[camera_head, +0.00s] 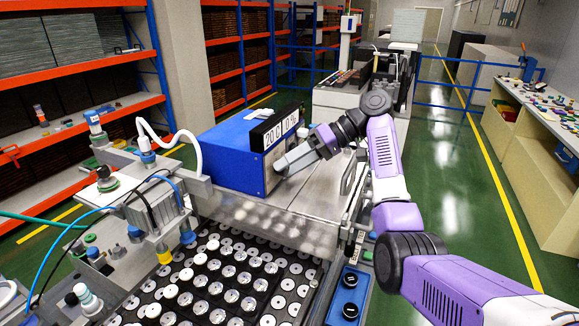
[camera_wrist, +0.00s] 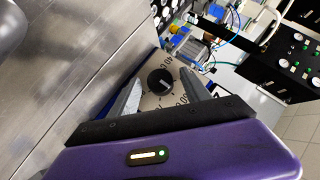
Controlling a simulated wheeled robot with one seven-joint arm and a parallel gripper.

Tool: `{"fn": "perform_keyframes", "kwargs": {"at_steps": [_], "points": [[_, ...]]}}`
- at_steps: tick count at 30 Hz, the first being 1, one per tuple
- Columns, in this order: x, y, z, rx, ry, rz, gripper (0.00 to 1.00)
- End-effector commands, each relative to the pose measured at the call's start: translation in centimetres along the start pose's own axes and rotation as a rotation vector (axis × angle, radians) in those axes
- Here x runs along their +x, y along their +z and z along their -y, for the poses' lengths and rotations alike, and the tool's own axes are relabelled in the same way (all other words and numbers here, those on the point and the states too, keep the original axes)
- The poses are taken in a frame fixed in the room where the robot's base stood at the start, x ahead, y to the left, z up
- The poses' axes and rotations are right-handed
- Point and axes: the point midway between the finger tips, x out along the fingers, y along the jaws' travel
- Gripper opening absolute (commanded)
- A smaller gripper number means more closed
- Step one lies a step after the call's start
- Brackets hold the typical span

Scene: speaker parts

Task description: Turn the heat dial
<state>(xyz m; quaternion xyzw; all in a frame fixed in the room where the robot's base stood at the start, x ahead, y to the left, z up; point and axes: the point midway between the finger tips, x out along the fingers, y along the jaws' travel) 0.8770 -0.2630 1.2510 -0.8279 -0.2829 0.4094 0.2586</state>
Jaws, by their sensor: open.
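The heat dial (camera_wrist: 160,82) is a round black knob with a light pointer mark. It sits on a pale panel with printed numbers in the wrist view. The panel belongs to a blue box (camera_head: 226,150) in the head view, with a black display (camera_head: 277,128) on top reading "20 C" and "0" figures. My gripper (camera_wrist: 158,80) is open, its two grey fingers on either side of the dial. I cannot tell whether the fingers touch it. In the head view my gripper (camera_head: 284,166) is at the box's front face and hides the dial.
A tray (camera_head: 318,285) of several silver and white round parts lies in front of the box. A machine with hoses (camera_head: 150,215) stands at the left. Orange shelves (camera_head: 75,71) are behind it. A side bench (camera_head: 545,118) is at the right, with green floor between.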

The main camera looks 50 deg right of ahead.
Motion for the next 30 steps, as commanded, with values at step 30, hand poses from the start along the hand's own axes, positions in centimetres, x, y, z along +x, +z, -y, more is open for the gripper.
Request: {"fn": "perform_keyframes", "kwargs": {"at_steps": [30], "points": [[-7.5,0.0,0.0,0.001,0.000,0.001,0.56]]}}
